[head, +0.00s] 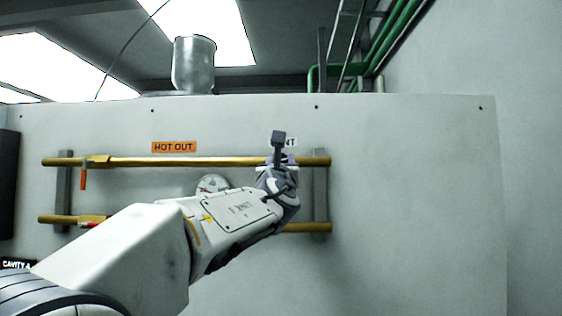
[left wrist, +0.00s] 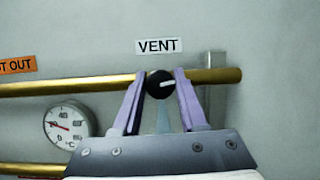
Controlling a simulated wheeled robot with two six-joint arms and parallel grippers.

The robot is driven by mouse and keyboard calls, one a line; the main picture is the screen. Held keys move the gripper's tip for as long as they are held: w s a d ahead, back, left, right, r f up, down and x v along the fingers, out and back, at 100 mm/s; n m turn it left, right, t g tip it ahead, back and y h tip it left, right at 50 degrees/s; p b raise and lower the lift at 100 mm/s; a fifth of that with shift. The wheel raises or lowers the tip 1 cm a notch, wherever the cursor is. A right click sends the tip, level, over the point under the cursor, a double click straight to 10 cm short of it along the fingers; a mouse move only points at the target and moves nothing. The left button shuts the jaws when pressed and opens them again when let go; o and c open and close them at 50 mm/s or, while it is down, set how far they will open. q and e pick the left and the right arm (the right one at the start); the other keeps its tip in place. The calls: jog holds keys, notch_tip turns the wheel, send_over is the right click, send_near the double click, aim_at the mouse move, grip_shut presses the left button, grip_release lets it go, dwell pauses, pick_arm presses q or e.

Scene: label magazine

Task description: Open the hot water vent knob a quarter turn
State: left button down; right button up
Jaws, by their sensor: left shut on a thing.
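The vent knob (left wrist: 160,84) is a small round black knob with a white mark, on the upper brass pipe (left wrist: 70,87) under the VENT label (left wrist: 158,46). The white mark lies close to horizontal, pointing right. My left gripper (left wrist: 160,100) has its two purple fingers on either side of the knob, shut on it. In the head view my left gripper (head: 277,160) reaches the right part of the upper pipe (head: 210,162) and hides the knob and part of the VENT label (head: 290,142). My right gripper is in neither view.
An orange HOT OUT label (head: 174,147) is above the upper pipe, left of the knob. A red-handled valve (head: 83,178) hangs at the left. A round gauge (left wrist: 68,123) sits between the pipes. The wall panel right of the pipes (head: 420,200) is clear.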

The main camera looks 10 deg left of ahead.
pick_arm(q)
jog(key=n+y+b, duration=0.1)
jog(key=n+y, duration=0.1)
jog(key=n, duration=0.2)
jog(key=shift+d+f+g, duration=0.1)
jog(key=shift+g, duration=0.2)
jog(key=n+y, duration=0.1)
jog(key=n, duration=0.1)
jog(key=n+g+y+b, duration=0.1)
jog(key=n, duration=0.2)
jog(key=shift+y, duration=0.3)
jog(key=n+g+y, duration=0.1)
jog(key=n, duration=0.2)
jog(key=shift+n+g, duration=0.3)
jog(key=shift+n+g+y, duration=0.5)
jog(key=shift+n+g, duration=0.3)
jog(key=shift+n, duration=1.4)
jog(key=shift+c, duration=2.3)
grip_release()
